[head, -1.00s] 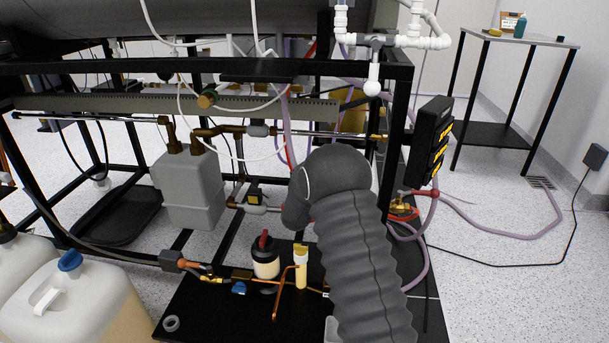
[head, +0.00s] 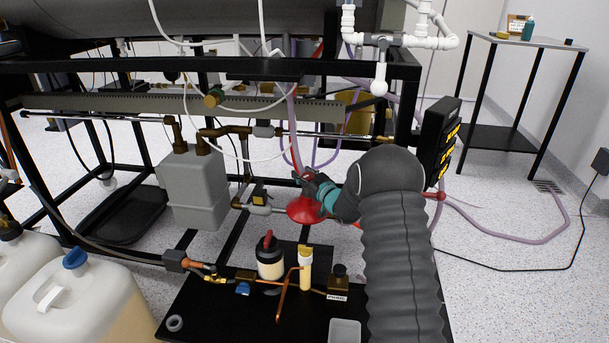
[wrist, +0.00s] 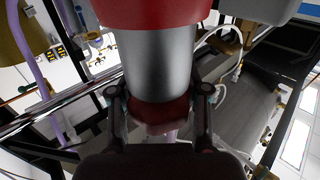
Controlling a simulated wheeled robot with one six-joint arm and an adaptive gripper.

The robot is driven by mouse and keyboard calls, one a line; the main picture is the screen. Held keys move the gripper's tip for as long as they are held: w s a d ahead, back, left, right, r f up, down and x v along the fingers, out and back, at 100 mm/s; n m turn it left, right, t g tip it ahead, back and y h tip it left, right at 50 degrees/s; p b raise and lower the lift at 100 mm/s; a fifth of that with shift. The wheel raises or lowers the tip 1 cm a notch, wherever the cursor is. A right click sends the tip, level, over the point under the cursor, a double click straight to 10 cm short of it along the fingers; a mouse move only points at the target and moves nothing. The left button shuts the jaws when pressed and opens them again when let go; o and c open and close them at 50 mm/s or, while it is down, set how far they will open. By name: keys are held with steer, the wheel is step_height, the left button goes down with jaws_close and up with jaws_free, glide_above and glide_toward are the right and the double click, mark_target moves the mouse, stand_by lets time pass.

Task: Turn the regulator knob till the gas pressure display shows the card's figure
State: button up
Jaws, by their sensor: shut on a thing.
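My gripper (head: 318,188) is low inside the black frame, beside a red round disc-like part (head: 304,212). In the wrist view my gripper (wrist: 160,94) has one finger on each side of a silver cylinder with a red collar (wrist: 150,12) above it and a red knob-like part (wrist: 160,115) below. The fingers are shut on this red part. Black display boxes (head: 437,138) with yellow panels hang on the right post, seen nearly edge-on; their figures are unreadable. A small brown card-like thing (head: 516,24) stands on the far table; its writing is unreadable.
A grey tank (head: 193,188) hangs left of my gripper. A black base plate (head: 215,315) below carries a white red-topped pot (head: 270,257) and copper pipes. White jugs (head: 75,300) stand at left. Purple hoses (head: 500,232) and a black cable cross the floor at right.

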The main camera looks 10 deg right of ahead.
steer(key=shift+s+f+n+g+y, duration=0.15)
steer(key=shift+n+g+y, duration=0.15)
steer(key=shift+n+y, duration=0.3)
steer(key=o, duration=0.9)
steer(key=shift+a+r, duration=0.1)
steer(key=shift+r, duration=0.3)
step_height(320, 180, up, 9)
steer(key=shift+r, duration=0.2)
